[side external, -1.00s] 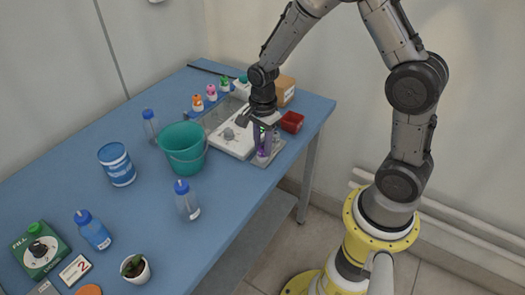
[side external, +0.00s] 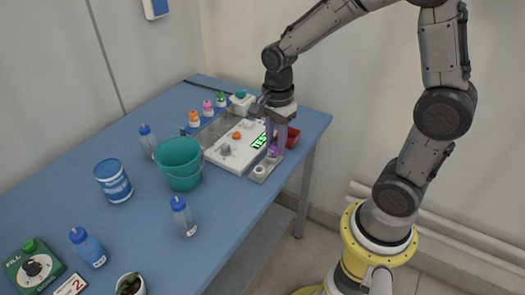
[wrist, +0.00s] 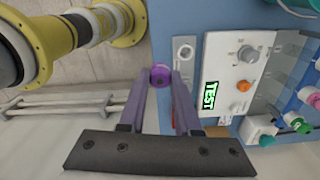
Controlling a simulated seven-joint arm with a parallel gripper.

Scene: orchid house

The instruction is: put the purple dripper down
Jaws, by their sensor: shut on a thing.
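The purple dripper (side external: 273,151) is between the fingertips of my gripper (side external: 278,143), at the right edge of the white machine. In the wrist view the round purple top of the dripper (wrist: 160,75) shows between the two fingertips (wrist: 161,78), and the jaws are shut on it. A narrow grey holder strip (side external: 258,177) with a pale round socket lies just in front of it; the strip also shows in the wrist view (wrist: 184,70). The dripper's lower end is hidden, so I cannot tell whether it touches the strip.
The white machine (side external: 222,158) has a lit green display, an orange button and a grey knob. A red box (side external: 293,137) stands close behind my fingers. A teal bucket (side external: 180,163) and several bottles stand on the blue table (side external: 140,220). Small coloured drippers (side external: 208,107) line the back.

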